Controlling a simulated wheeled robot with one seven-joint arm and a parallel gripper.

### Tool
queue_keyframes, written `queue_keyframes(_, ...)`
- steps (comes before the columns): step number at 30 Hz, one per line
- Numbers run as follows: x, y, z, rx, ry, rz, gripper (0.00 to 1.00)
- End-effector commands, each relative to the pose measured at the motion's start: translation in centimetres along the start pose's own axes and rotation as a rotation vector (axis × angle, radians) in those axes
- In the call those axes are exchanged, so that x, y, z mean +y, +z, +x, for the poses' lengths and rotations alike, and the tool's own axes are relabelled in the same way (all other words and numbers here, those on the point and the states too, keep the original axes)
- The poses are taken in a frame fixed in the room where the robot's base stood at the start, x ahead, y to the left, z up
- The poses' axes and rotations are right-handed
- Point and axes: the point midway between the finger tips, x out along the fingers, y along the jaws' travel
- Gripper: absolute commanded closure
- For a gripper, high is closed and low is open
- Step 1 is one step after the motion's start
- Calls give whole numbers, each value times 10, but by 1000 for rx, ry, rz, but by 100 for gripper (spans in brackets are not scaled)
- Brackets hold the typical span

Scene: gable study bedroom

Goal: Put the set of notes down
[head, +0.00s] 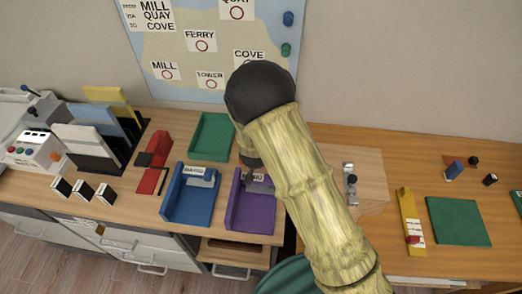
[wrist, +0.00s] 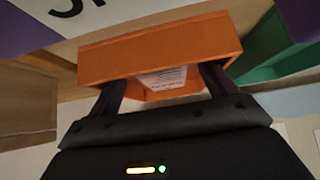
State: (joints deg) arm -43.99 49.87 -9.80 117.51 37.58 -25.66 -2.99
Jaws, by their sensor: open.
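In the wrist view, a white sheet with printed lines (wrist: 163,79), seemingly the set of notes, shows in an orange tray (wrist: 160,50). My gripper (wrist: 161,80) is open, with its two dark fingers apart on either side of the sheet, at the tray's near side. I cannot tell whether either finger touches the sheet or the tray. In the head view my arm covers most of the gripper, and I cannot make out the orange tray or the sheet there.
A blue tray (head: 178,208), a purple tray (head: 238,219) and a green tray (head: 196,142) stand on the wooden desk. A red stapler-like object (head: 151,178) lies left of them. Upright folders (head: 85,138) stand at left. A green mat (head: 458,222) lies at right.

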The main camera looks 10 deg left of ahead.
Motion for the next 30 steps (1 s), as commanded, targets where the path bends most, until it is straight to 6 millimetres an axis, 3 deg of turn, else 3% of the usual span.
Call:
queue_keyframes(18,0,-1,-107,1,-1,0,15)
queue_keyframes(30,0,0,-114,-1,0,0,15)
